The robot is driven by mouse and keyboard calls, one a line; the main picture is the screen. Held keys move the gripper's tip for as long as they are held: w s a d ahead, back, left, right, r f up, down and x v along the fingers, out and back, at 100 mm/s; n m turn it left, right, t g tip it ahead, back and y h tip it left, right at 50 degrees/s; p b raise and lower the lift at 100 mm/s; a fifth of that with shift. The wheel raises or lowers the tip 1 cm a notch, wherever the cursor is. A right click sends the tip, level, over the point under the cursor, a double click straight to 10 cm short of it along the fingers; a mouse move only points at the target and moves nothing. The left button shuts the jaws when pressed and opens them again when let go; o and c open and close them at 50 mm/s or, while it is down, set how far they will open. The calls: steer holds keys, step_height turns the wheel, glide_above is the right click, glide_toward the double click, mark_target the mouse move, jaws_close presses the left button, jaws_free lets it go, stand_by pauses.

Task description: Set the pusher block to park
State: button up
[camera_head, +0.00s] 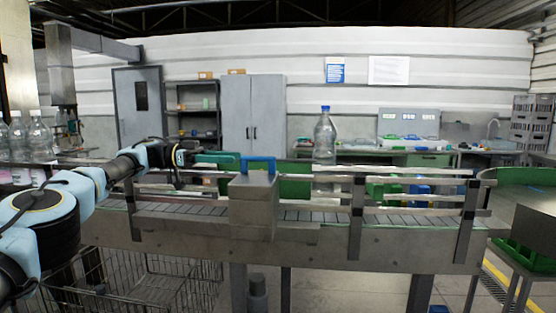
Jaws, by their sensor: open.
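A grey metal block (254,207) sits at the front of the conveyor, left of the picture's middle. It looks like the pusher block, but no park marking can be read. A blue handle (258,164) stands on its top. My gripper (238,160) comes in from the left at about the handle's height, its green fingers pointing right. The fingertips are just left of the blue handle; I cannot tell whether they touch it. My gripper is open, with nothing visibly held.
The slatted conveyor (320,216) with side rails runs across the picture. A clear bottle (325,138) with a blue cap stands upright right of the block. More clear bottles (38,138) stand at far left. A wire cart (150,280) is below the conveyor.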

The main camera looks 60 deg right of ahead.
mark_target(270, 157)
steer(key=p+x, duration=0.4)
steer(key=x, duration=0.6)
steer(key=shift+d+r, duration=0.1)
steer(key=shift+r, duration=0.05)
steer(key=shift+s+d, duration=0.15)
steer(key=shift+s, duration=0.45)
jaws_close()
stand_by(0.7)
